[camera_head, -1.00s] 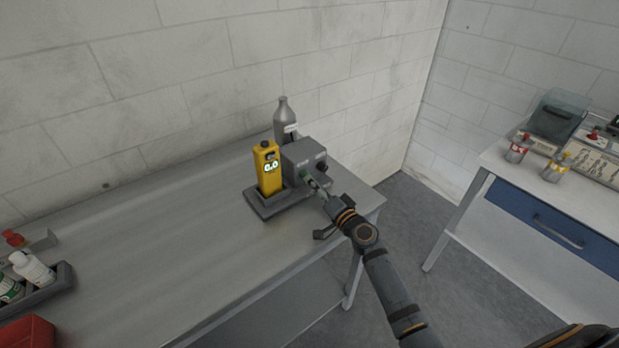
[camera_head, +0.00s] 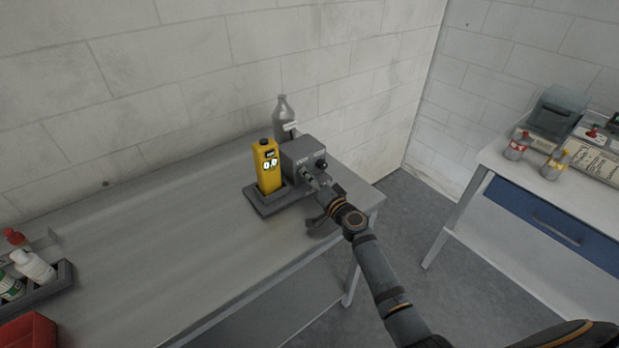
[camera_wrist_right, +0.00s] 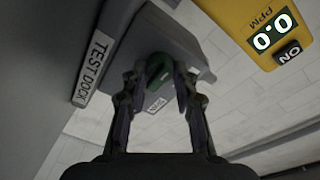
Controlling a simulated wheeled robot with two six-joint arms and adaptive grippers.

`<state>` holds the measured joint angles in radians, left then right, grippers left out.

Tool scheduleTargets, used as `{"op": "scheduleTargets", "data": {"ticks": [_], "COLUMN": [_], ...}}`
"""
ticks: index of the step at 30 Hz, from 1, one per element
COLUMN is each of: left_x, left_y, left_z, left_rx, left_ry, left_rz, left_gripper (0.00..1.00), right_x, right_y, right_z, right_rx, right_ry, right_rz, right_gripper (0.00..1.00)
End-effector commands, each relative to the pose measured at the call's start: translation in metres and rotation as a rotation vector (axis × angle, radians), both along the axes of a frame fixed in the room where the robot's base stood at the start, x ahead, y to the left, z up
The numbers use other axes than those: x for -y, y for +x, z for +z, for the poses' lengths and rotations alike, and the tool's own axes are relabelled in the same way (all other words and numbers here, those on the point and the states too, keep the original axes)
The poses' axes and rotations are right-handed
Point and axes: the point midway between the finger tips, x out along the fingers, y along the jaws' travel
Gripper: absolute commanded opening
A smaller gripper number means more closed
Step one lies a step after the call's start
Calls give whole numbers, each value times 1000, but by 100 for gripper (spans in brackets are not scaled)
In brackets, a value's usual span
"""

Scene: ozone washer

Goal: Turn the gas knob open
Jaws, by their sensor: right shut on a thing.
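The gas knob is green and sits on the front of a grey box (camera_head: 297,157). In the right wrist view the green knob (camera_wrist_right: 160,72) lies between the two fingers of my right gripper (camera_wrist_right: 158,85), which is shut on it. In the head view the right gripper (camera_head: 311,178) reaches the box front from the lower right and hides the green knob. A second, black knob (camera_head: 321,164) sits on the box to the right of the gripper. My left gripper is not in view.
A yellow gas meter (camera_head: 266,170) stands in a dock (camera_head: 262,203) left of the box and reads 0.0 in the wrist view. A grey bottle (camera_head: 283,115) stands behind. The bench (camera_head: 150,240) is bare to the left up to a bottle rack (camera_head: 64,272).

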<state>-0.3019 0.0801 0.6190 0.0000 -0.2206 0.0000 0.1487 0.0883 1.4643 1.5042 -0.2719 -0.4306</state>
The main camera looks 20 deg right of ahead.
Motion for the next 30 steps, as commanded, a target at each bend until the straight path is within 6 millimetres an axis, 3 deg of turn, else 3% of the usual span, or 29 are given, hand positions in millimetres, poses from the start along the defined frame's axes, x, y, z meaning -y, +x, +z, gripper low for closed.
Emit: {"op": "scheduleTargets", "data": {"ticks": [17,30], "left_x": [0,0], "left_y": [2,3], "left_z": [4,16], "left_rx": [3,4], "left_ry": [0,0], "left_rz": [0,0], "left_gripper": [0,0], "right_x": [1,1], "right_y": [0,0], "right_z": [1,2], "right_rx": [-31,-155], "right_ry": [86,427], "right_rz": [-1,-1], "right_gripper": [0,0]}}
